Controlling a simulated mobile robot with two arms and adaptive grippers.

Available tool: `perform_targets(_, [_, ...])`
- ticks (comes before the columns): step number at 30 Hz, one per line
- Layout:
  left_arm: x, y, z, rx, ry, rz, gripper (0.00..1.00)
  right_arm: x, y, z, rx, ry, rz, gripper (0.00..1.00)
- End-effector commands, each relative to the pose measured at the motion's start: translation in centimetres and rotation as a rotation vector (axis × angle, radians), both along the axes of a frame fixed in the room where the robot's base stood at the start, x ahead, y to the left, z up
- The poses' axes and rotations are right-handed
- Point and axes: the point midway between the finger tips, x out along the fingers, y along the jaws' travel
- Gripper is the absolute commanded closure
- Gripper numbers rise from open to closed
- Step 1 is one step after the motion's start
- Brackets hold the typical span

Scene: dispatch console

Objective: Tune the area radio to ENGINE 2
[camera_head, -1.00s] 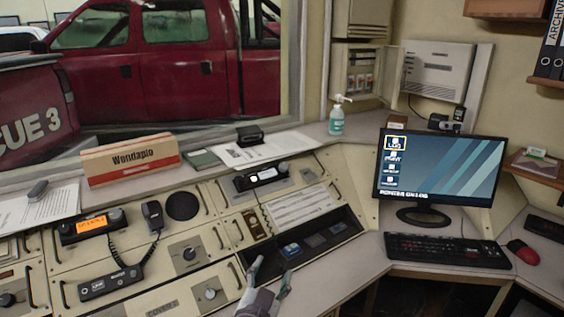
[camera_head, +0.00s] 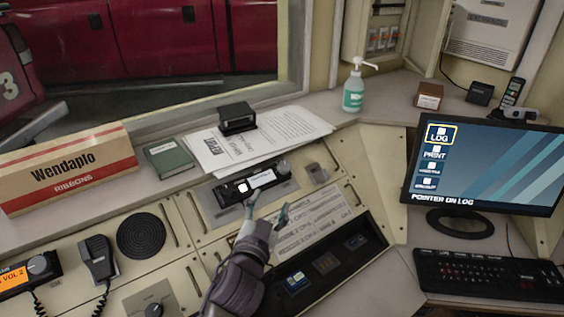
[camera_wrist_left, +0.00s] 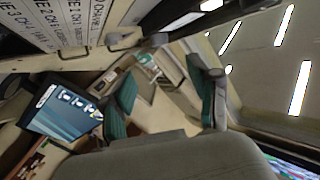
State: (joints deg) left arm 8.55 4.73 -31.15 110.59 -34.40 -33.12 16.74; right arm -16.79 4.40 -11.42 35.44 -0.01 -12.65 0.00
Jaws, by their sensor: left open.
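A black radio (camera_head: 225,194) with a knob (camera_head: 283,167) at its right end is set in the sloped console in the head view. It has a pale strip and a bright white square on its face. A second radio (camera_head: 18,280) with an orange display reading "VOL 2" is at the left edge. My left gripper (camera_head: 267,214) is open and empty just below the black radio, seemingly apart from the knob. Its two fingers also show spread in the left wrist view (camera_wrist_left: 165,90). A printed channel list (camera_head: 318,222) lies right of it. My right gripper is not in view.
A hand microphone (camera_head: 98,260) and a round speaker (camera_head: 141,235) are left. Papers (camera_head: 290,128), a green book (camera_head: 172,158) and a sanitizer bottle (camera_head: 353,92) stand on the ledge. A monitor (camera_head: 485,165) and keyboard (camera_head: 490,274) are right.

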Motion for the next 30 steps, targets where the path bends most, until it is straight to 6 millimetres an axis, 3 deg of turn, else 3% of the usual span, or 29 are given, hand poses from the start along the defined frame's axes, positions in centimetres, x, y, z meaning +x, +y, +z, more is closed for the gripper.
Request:
perform_targets(3, [1.8,-0.3,0.2,0.003,-0.001,0.001,0.39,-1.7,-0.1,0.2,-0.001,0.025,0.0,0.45])
perform_targets(7, [4.4,-0.9,0.3,0.003,-0.002,0.001,0.39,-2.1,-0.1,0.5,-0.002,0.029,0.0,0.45])
perform_targets(18, [11.1,-2.4,0.1,0.002,-0.002,0.001,0.39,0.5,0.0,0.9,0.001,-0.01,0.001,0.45])
perform_targets(24, [12.6,-2.7,0.0,0.0,0.0,0.0,0.39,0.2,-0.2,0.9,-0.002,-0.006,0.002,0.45])
perform_targets(30, [12.9,-2.8,0.0,0.0,0.0,0.0,0.39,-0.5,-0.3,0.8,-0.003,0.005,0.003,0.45])
